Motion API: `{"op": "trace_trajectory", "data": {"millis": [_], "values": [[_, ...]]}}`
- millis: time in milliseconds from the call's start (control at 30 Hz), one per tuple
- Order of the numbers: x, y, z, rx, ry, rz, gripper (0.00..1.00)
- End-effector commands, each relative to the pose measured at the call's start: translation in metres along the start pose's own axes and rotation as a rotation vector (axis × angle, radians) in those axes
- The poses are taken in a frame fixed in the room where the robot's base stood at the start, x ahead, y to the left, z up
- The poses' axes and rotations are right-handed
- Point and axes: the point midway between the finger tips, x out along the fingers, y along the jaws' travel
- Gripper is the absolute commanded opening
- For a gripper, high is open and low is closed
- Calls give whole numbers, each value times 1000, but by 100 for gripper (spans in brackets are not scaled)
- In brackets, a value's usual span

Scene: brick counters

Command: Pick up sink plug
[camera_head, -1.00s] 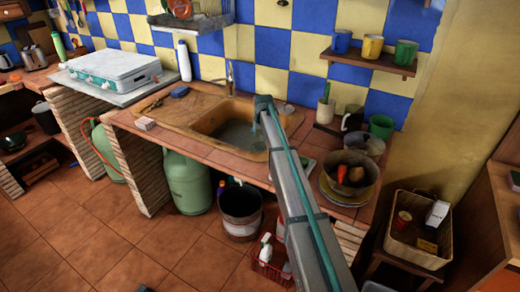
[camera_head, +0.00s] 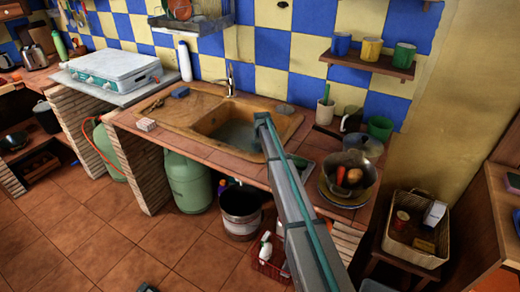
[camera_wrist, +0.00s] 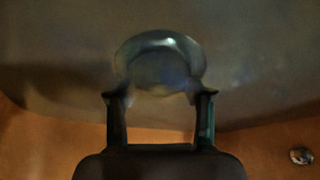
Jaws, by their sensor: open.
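In the wrist view a round, dish-like metallic piece (camera_wrist: 160,62), which looks like the sink plug, lies on the grey basin floor. It is blurred, so I cannot tell plug from drain for sure. My gripper (camera_wrist: 160,94) is open, its two fingers on either side of the piece's near edge. Nothing is visibly held, and contact cannot be told. In the head view my arm reaches down into the orange-brown sink (camera_head: 203,129); the gripper and plug are hidden there behind the arm.
A faucet (camera_head: 230,80) stands behind the basin. A small shiny round fitting (camera_wrist: 301,157) shows at lower right in the wrist view.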

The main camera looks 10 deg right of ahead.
Motion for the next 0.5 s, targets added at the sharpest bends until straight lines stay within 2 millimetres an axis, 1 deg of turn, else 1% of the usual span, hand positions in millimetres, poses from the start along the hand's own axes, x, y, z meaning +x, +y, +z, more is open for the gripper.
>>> {"op": "trace_trajectory", "data": {"millis": [67, 233, 267, 500], "values": [[4, 0, 0, 0, -1, 0, 51], [4, 0, 1, 0, 0, 0, 51], [4, 0, 1, 0, 0, 0, 48], [4, 0, 1, 0, 0, 0, 8]]}}
